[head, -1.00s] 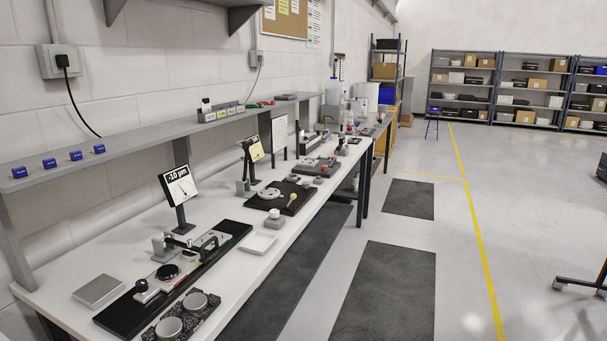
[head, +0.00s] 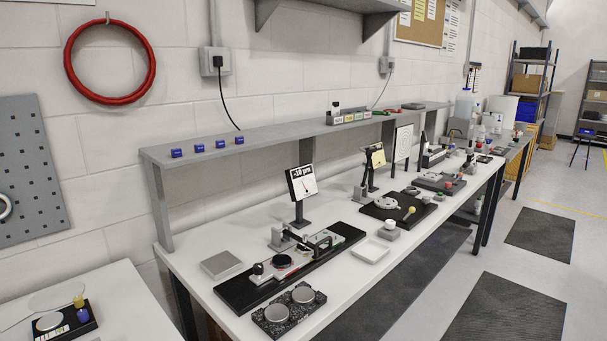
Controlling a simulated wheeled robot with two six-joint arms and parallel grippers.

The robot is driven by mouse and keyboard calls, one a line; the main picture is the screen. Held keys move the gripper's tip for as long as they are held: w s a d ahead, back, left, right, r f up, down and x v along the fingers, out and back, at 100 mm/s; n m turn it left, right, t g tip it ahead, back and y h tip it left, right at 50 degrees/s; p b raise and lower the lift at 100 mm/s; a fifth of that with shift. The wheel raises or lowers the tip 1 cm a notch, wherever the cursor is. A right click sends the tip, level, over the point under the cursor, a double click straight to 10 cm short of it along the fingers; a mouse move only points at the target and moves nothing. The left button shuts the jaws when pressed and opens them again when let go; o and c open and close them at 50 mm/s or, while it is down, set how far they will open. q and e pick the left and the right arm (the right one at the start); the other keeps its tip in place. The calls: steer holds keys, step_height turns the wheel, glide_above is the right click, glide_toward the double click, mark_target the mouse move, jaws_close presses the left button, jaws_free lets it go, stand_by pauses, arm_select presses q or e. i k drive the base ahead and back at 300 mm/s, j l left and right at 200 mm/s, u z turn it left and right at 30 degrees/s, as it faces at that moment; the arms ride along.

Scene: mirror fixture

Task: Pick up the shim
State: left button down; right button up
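I cannot pick out a shim for certain; anything that thin is too small to tell at this distance. A long white bench (head: 215,293) runs along the wall. On it a black fixture plate (head: 238,293) carries a clamp-like arm and a round dark-rimmed part (head: 281,261). A tilted display (head: 302,182) reading about -10 µm stands behind it. A grey square plate (head: 221,264) lies to the left. A speckled dark block with two silver discs (head: 289,310) sits in front, and a shallow white tray (head: 370,251) to the right. Neither of my grippers is in view.
A grey shelf (head: 265,136) above the bench holds several small blue blocks (head: 199,148) and a rack with coloured labels (head: 349,117). Another white table (head: 130,300) stands at lower left, with a small dark stand (head: 65,327). Dark mats (head: 505,315) lie on open floor at right.

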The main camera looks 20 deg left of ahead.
mark_target(176, 153)
steer(key=u, duration=0.75)
steer(key=i+l+u, duration=0.3)
steer(key=u, duration=0.2)
steer(key=i+l+u, duration=0.3)
steer(key=l+u, duration=0.15)
steer(key=i+l+u, duration=0.2)
steer(key=l+u, duration=0.3)
steer(key=i+l, duration=0.1)
steer(key=l, duration=0.65)
steer(key=i+l, duration=0.15)
steer(key=l, duration=0.25)
